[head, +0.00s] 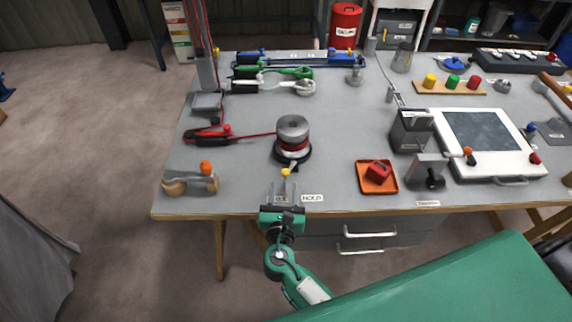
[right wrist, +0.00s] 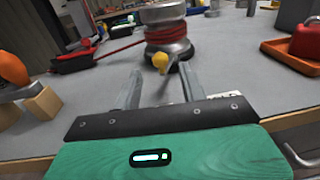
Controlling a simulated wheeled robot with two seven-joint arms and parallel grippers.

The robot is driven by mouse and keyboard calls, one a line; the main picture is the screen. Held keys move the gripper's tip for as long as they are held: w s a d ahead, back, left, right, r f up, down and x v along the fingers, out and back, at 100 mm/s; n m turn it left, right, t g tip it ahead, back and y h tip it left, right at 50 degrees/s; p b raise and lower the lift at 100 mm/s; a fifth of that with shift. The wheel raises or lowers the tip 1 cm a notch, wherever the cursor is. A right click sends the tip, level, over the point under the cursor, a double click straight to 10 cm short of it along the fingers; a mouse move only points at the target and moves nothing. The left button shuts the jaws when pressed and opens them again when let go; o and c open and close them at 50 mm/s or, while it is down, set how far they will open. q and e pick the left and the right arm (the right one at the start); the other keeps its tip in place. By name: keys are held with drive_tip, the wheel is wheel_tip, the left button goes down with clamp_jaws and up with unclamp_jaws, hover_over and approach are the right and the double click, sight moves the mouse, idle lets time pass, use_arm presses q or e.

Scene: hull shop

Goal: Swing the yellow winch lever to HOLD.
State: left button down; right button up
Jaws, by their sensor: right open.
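The winch (head: 292,138) is a grey metal drum with red rope around it, standing near the front of the bench. Its lever has a yellow knob (head: 285,172) pointing toward the bench's front edge. A white HOLD label (head: 312,198) lies on the bench to the right of the lever. My right gripper (head: 283,188) is open at the front edge, just in front of the knob. In the right wrist view the yellow knob (right wrist: 160,61) shows between and beyond the two fingertips, and I see no contact. The left gripper is not in view.
Bare bench lies between the winch and the tray.

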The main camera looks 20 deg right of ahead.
sight(286, 176)
drive_tip(key=p+x, duration=0.1)
drive_tip(key=x, duration=0.7)
drive_tip(key=shift+w+d, duration=0.1)
drive_tip(key=shift+w, duration=0.05)
clamp_jaws()
